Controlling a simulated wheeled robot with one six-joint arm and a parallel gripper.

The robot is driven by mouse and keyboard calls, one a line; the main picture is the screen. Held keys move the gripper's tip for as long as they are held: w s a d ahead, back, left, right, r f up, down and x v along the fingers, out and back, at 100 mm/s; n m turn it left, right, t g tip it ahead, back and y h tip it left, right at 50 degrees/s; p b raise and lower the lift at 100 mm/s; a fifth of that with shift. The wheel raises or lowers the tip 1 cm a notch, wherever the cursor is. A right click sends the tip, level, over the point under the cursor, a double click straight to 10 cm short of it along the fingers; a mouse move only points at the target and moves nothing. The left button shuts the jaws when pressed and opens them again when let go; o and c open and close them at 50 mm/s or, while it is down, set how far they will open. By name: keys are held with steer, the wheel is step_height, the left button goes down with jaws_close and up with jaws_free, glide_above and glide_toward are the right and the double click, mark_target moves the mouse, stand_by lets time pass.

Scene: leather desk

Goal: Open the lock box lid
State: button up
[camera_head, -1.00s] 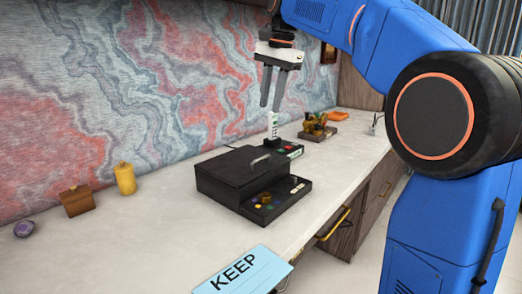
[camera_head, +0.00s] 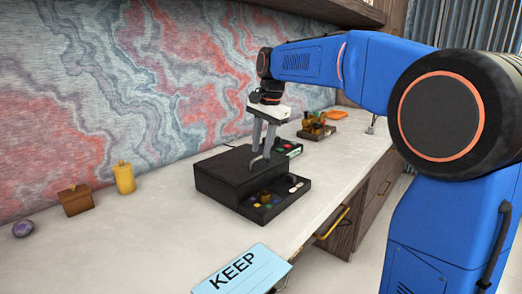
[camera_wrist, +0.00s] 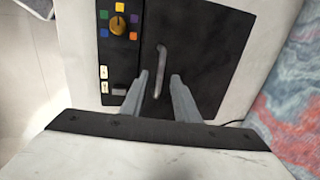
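The black lock box (camera_head: 222,182) stands on the counter, its lid (camera_head: 225,165) shut. The lid's grey handle (camera_head: 257,162) is partly hidden by my fingers in the head view; in the wrist view the handle (camera_wrist: 160,62) runs lengthwise on the dark lid (camera_wrist: 192,50). My gripper (camera_head: 264,150) is just over the lid, pointing down. In the wrist view my gripper (camera_wrist: 159,78) is open, its fingertips apart on either side of the handle's line. I cannot tell whether they touch it. A yellow-brown dial (camera_wrist: 118,26) with coloured squares around it is on the box's front panel.
A blue KEEP card (camera_head: 240,270) lies at the counter's front edge. A yellow canister (camera_head: 124,178), a brown wooden box (camera_head: 76,200) and a purple item (camera_head: 23,228) stand left. A brown tray (camera_head: 318,131) with items is behind right. The patterned wall (camera_head: 100,100) bounds the back.

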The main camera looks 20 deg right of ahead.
steer(key=shift+w+a+f, duration=0.1)
steer(key=shift+w+f, duration=0.05)
steer(key=shift+f, duration=0.55)
steer(key=shift+c, duration=0.7)
jaws_close()
steer(key=shift+r, duration=0.15)
